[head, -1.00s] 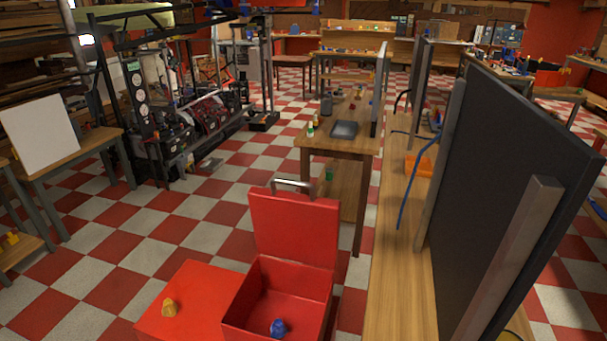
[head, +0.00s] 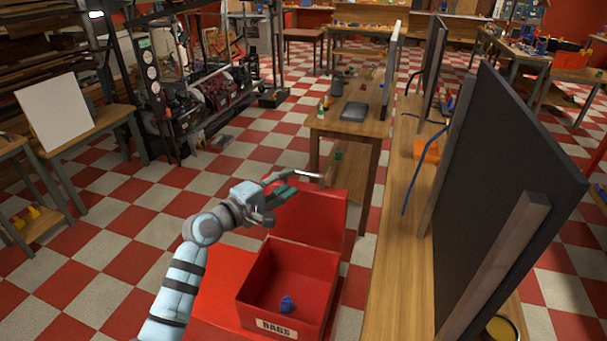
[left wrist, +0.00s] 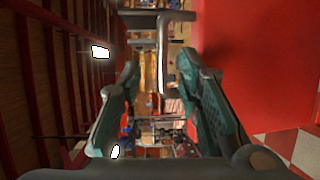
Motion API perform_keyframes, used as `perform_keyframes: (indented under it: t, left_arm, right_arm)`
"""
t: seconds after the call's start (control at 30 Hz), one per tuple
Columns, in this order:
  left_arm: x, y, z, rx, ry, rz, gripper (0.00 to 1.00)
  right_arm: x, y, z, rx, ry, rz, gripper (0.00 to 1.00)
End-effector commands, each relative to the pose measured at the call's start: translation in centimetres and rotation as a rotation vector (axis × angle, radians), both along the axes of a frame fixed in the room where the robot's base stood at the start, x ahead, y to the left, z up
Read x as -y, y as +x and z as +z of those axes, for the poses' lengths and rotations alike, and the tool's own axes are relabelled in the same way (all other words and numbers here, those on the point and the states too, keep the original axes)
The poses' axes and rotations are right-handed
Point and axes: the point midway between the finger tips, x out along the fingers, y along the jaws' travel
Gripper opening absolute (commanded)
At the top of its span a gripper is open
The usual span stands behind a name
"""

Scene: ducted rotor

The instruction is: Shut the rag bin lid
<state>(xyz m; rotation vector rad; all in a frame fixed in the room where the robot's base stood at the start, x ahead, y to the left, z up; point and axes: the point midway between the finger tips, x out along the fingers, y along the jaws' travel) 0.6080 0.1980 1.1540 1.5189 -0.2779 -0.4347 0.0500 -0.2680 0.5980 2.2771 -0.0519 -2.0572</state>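The red rag bin (head: 320,275), labelled "RAGS", stands open at the lower middle of the head view. Its red lid (head: 320,225) is raised upright at the back, with a grey metal handle (head: 312,176) along its top edge. A blue crumpled piece (head: 287,304) lies inside. My left gripper (head: 287,192) is beside the lid's top left, close to the handle. In the left wrist view its two green-padded fingers (left wrist: 158,85) are spread apart. The handle (left wrist: 163,50) shows between and beyond their tips, and the lid (left wrist: 250,65) fills the right side. My right gripper is out of view.
A red box surface (head: 215,285) adjoins the bin on the left, partly behind my arm. A long wooden bench (head: 408,270) with a dark upright panel (head: 505,200) runs along the right. A small wooden table (head: 350,125) stands behind the lid. Checkered floor is open at left.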

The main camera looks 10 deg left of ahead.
Motion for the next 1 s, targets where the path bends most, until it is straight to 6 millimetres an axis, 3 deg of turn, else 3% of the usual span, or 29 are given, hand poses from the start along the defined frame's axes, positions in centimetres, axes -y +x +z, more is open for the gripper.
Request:
perform_keyframes:
  t: [0.1, 0.3, 0.67, 0.87, 1.0]
  left_arm:
    - [1.5, 2.8, -0.5, -0.001, -0.002, -0.001, 0.32]
    - [2.9, 5.6, -0.8, 0.000, 0.001, -0.002, 0.32]
    - [3.2, 6.3, -0.8, -0.001, 0.004, 0.000, 0.32]
    - [3.2, 6.3, -0.8, -0.001, 0.004, 0.000, 0.00]
    - [3.1, 6.3, -0.8, -0.001, 0.004, 0.000, 0.00]
  right_arm:
    - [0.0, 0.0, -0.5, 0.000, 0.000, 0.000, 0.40]
    - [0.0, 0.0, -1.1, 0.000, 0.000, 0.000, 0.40]
    - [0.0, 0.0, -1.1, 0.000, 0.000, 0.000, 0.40]
    - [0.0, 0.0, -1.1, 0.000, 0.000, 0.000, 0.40]
    - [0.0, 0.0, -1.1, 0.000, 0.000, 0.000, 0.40]
